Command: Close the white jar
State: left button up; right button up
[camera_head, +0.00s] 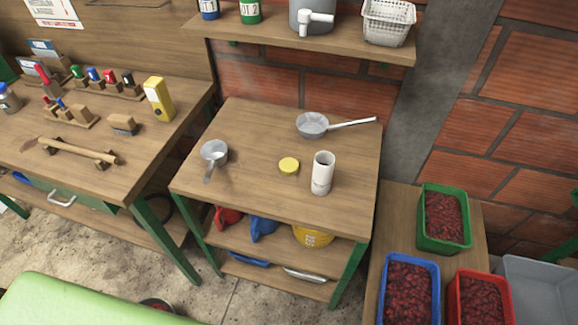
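A white cylindrical jar (322,174) stands upright on the small wooden table (240,130). Its top looks open, with a darker inside showing at the rim. A round yellow lid (289,166) lies flat on the tabletop just left of the jar, apart from it. Neither of my grippers shows in the head view.
A metal cup (214,155) stands at the table's left and a strainer-like pan (313,125) at its back. A workbench (100,175) with tools is on the left. Crates of red fruit, one green (444,218), stand at right. A shelf (300,45) hangs above.

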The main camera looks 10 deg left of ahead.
aim_at(324, 161)
jog(key=j+z, duration=0.35)
jog(key=k+j+z, duration=0.2)
jog(key=j+z, duration=0.15)
jog(key=j, duration=0.15)
